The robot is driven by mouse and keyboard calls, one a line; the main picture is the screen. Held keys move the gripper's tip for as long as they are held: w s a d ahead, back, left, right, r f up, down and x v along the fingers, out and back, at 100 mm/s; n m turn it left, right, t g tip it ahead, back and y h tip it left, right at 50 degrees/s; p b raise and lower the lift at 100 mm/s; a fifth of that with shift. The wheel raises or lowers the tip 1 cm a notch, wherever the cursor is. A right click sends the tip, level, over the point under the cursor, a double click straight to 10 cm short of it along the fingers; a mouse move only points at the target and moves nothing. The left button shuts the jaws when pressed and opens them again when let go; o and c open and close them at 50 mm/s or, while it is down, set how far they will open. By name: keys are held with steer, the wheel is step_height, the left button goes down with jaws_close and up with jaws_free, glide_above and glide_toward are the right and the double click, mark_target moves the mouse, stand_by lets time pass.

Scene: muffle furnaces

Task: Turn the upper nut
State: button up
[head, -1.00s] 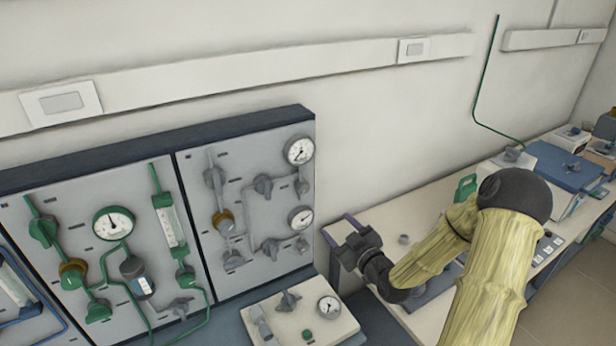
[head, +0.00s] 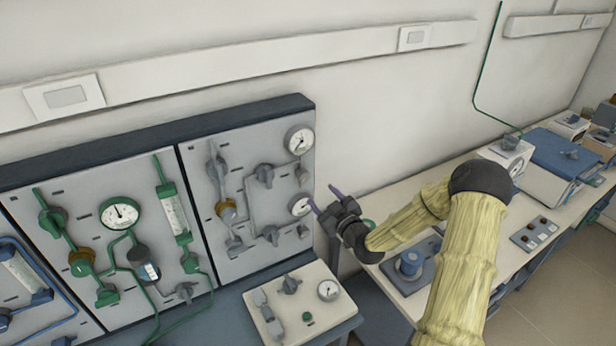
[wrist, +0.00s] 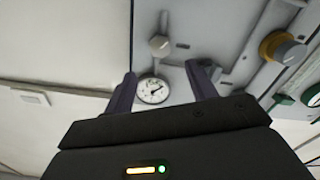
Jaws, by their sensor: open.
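On the right grey panel in the head view, a small grey nut (head: 301,175) sits below the upper gauge (head: 299,140). A second small nut (head: 302,231) sits below the lower gauge (head: 300,204). My gripper (head: 323,199) is open and empty, just right of the panel edge, its two purple fingers spread toward the panel. In the wrist view, the fingers (wrist: 163,85) frame a white gauge (wrist: 152,90), with a grey nut (wrist: 159,45) above it in the picture. I cannot tell which of the two nuts this is. The fingers do not appear to touch anything.
Several grey valves and a brass valve (head: 226,210) stand out from the panel. The panel with green pipes (head: 120,213) is to its left. A cream control box (head: 300,305) is below.

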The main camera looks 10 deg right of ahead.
mark_target(306, 179)
steer(key=p+x, duration=0.3)
steer(key=x, duration=0.5)
steer(key=shift+p+x, duration=0.35)
steer(key=shift+x, duration=0.45)
steer(key=shift+c, duration=0.5)
steer(key=c, duration=0.9)
steer(key=shift+f, duration=0.1)
